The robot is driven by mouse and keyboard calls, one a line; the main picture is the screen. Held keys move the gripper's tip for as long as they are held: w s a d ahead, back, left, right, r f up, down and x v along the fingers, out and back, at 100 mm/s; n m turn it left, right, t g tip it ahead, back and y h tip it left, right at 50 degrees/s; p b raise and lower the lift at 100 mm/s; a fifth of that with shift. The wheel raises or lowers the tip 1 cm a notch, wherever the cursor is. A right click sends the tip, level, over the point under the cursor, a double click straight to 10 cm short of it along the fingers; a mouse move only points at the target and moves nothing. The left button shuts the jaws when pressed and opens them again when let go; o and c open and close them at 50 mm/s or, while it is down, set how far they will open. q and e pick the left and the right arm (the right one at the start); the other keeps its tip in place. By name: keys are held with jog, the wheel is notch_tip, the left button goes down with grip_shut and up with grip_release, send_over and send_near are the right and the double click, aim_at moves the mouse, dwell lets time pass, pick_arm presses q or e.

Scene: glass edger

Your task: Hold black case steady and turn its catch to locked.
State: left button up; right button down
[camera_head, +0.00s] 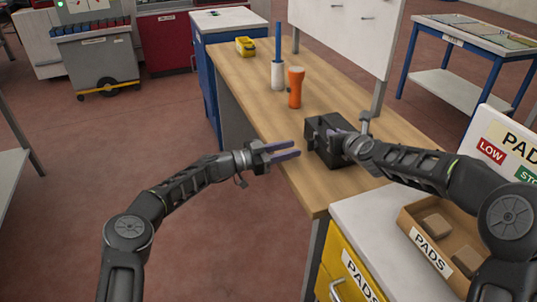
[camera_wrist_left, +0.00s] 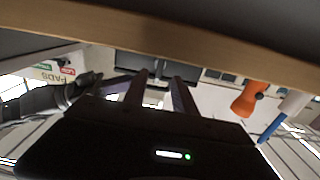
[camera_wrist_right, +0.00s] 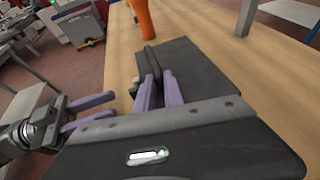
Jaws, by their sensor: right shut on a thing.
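The black case (camera_head: 318,132) sits on the wooden workbench near its front left edge. My right gripper (camera_head: 335,134) is over the case. In the right wrist view its purple fingers (camera_wrist_right: 159,90) are shut on a dark part of the case (camera_wrist_right: 200,72), partly hidden by the fingers. My left gripper (camera_head: 297,149) is open and empty, left of the case and apart from it, with its fingers pointing at the case. The left wrist view shows its spread fingers (camera_wrist_left: 160,92) with the case (camera_wrist_left: 130,60) beyond.
An orange torch-like object (camera_head: 295,88) and a white holder with a blue stick (camera_head: 278,74) stand behind the case on the workbench (camera_head: 255,85). A cardboard box of pads (camera_head: 412,225) is at the front right. The floor left of the bench is clear.

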pick_arm(q)
jog(key=v, duration=0.7)
jog(key=shift+s+a, duration=0.1)
jog(key=shift+a, duration=0.05)
pick_arm(e)
jog(key=c, duration=1.4)
grip_release()
jog(key=shift+o, duration=0.2)
jog(key=v, duration=1.2)
pick_arm(q)
jog(key=shift+r, duration=0.1)
pick_arm(e)
jog(key=shift+r, duration=0.15)
